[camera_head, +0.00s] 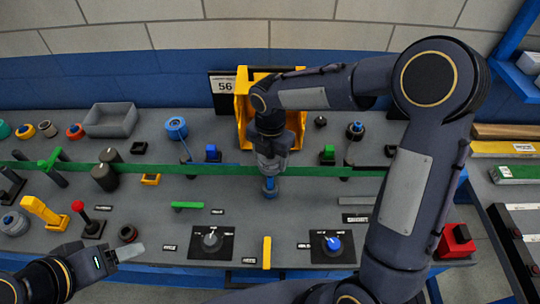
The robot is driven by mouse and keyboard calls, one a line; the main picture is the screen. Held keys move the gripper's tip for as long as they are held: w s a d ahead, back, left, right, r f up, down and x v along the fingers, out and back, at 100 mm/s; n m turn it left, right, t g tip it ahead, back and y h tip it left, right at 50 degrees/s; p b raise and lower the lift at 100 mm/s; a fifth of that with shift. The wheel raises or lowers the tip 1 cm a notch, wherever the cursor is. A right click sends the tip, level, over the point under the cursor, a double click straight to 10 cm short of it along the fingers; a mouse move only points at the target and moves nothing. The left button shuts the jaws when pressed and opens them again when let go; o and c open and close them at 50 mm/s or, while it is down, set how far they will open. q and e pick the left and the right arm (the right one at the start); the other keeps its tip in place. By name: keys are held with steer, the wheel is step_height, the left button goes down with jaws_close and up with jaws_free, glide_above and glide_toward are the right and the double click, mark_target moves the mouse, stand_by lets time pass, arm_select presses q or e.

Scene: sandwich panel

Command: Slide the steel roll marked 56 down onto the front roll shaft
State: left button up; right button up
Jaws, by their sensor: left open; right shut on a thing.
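My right gripper (270,168) reaches down from the upper right over the middle of the panel and is shut on a grey, steel-looking piece, mostly hidden by the fingers. A blue part (270,187) shows just below the fingertips; whether it is part of the held piece or stands on the panel I cannot tell. A card marked 56 (225,86) stands on a dark plate behind, left of the yellow frame. I cannot make out a number on the held piece. The front roll shaft is not clearly visible. My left gripper (122,253) is open, low at the left, apart from everything.
A yellow frame (243,118) stands behind my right gripper. A green strip (215,170) runs across the panel. A blue spool (176,128), grey bin (110,120), yellow lever (42,211), red-knob lever (86,220) and two dials (212,240) stand around.

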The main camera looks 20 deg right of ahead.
mark_target(270, 178)
steer(key=shift+f, duration=0.15)
steer(key=shift+f+b, duration=1.7)
steer(key=shift+f, duration=0.55)
steer(key=shift+f+b, duration=1.75)
steer(key=shift+f, duration=0.75)
steer(key=o, duration=1.3)
steer(key=shift+r, duration=0.1)
